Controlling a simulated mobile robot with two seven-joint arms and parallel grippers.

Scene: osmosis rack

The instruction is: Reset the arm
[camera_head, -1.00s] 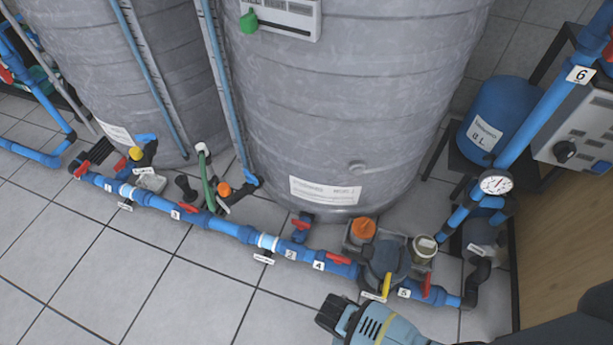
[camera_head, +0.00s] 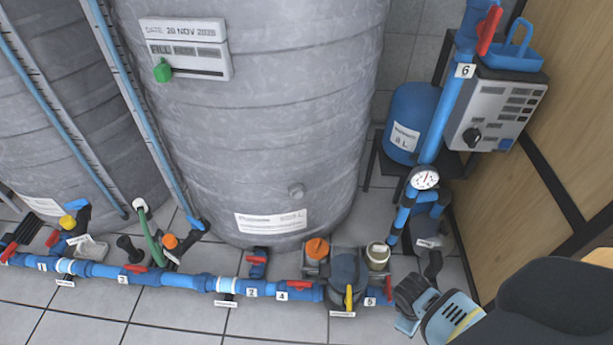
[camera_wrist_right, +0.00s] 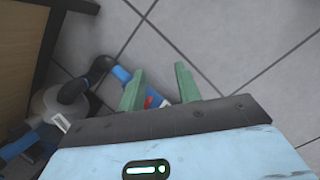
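My right arm (camera_head: 445,312), light blue and black, comes in at the lower right of the head view, just right of the pipe end marked 5. Its fingertips are hard to make out there. In the right wrist view, my right gripper (camera_wrist_right: 160,68) has two green fingers apart, with nothing held between them. The end of the blue pipe (camera_wrist_right: 153,98) shows beyond the fingers, on the floor side. My left gripper is in neither view.
A blue pipe run (camera_head: 190,280) with red valves lies along the floor before a large grey tank (camera_head: 260,120). A control box (camera_head: 495,110), blue vessel (camera_head: 408,110) and gauge (camera_head: 425,178) stand right, near a wooden wall (camera_head: 560,130). Floor tiles in front are clear.

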